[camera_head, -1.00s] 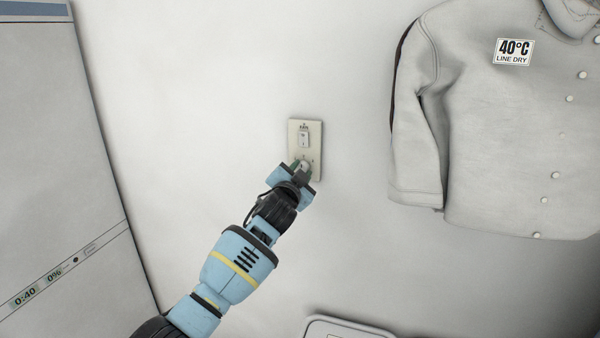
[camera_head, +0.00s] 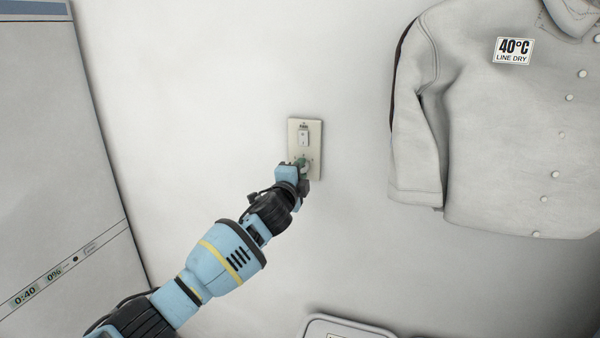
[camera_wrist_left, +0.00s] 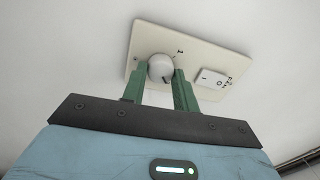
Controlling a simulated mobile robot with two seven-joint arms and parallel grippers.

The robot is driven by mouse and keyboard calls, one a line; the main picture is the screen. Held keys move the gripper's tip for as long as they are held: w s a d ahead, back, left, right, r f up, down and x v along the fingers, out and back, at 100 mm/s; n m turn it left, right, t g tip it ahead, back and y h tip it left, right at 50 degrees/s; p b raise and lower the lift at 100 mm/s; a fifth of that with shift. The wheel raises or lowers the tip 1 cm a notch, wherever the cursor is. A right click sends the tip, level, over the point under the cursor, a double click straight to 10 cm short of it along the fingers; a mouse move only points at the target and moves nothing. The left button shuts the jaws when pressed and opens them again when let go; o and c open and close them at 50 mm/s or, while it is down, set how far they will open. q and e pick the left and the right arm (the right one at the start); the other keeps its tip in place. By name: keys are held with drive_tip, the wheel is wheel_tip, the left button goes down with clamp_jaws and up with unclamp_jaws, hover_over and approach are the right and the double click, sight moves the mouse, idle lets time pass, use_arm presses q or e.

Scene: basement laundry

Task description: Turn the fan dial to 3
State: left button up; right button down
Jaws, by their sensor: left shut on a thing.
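The fan plate (camera_head: 315,135) is a cream wall plate with a rocker switch (camera_head: 304,138) above and a round dial below. In the left wrist view the plate (camera_wrist_left: 205,50) shows the switch (camera_wrist_left: 210,80) and the white dial (camera_wrist_left: 160,67), with a dark pointer line on its rim and a "1" printed beside it. The other dial numbers are hidden or too small to read. My left gripper (camera_head: 302,165) is at the lower part of the plate. Its green fingers (camera_wrist_left: 159,84) are shut on the dial, one on each side. My right gripper is not in view.
A white shirt (camera_head: 500,130) with a "40°C line dry" label hangs on the wall at the right. A tall grey appliance (camera_head: 60,150) with a display stands at the left. A white-rimmed object (camera_head: 345,326) shows at the bottom edge. The wall around the plate is clear.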

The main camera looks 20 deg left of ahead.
use_arm(q)
drive_tip(key=shift+m, duration=0.4)
drive_tip(key=o, duration=1)
drive_tip(key=shift+s+a+f, duration=0.1)
drive_tip(key=shift+s+a, duration=0.05)
drive_tip(key=shift+s, duration=1.8)
drive_tip(key=shift+s+a+f, duration=0.1)
drive_tip(key=shift+s, duration=1.85)
